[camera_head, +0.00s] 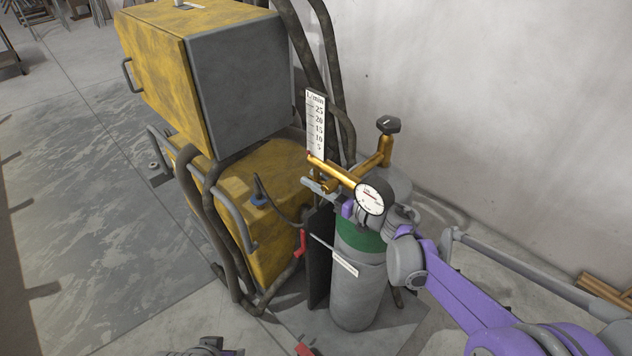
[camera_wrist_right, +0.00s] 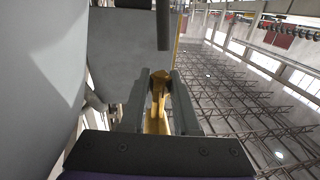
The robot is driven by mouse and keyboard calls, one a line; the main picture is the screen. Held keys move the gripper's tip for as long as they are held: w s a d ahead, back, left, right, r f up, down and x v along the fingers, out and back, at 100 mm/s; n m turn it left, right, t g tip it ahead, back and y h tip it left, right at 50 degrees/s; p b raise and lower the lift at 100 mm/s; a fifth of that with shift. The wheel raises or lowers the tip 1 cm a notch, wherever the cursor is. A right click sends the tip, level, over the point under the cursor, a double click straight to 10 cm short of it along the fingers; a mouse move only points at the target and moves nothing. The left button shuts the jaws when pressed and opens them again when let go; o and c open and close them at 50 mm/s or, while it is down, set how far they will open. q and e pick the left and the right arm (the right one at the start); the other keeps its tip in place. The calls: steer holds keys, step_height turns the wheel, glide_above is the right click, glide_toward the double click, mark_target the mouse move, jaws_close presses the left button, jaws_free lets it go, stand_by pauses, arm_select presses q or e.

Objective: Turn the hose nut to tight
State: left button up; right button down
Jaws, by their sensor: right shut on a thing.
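The brass regulator (camera_head: 340,173) with its round white gauge (camera_head: 371,198) sits on top of the grey gas cylinder (camera_head: 358,290) with a green band. My right gripper (camera_head: 318,187) reaches in from the right behind the gauge, its grey fingers at the regulator's left, lower side. In the right wrist view its two fingers (camera_wrist_right: 160,82) are shut on a brass part (camera_wrist_right: 157,97), which I take as the hose nut. The nut is mostly hidden by the fingers and regulator in the head view. My left gripper (camera_head: 212,348) is only partly visible at the bottom edge; its jaws are unclear.
The yellow and grey welding machine (camera_head: 240,80) stands left of the cylinder. Dark hoses (camera_head: 215,235) hang around it. A flow scale (camera_head: 316,125) and black knob (camera_head: 388,125) rise above the regulator. A wall (camera_head: 480,100) is behind.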

steer(key=c, duration=0.7)
jaws_free()
steer(key=shift+o, duration=0.2)
steer(key=v, duration=1)
steer(key=shift+s+d, duration=0.3)
steer(key=shift+o, duration=0.3)
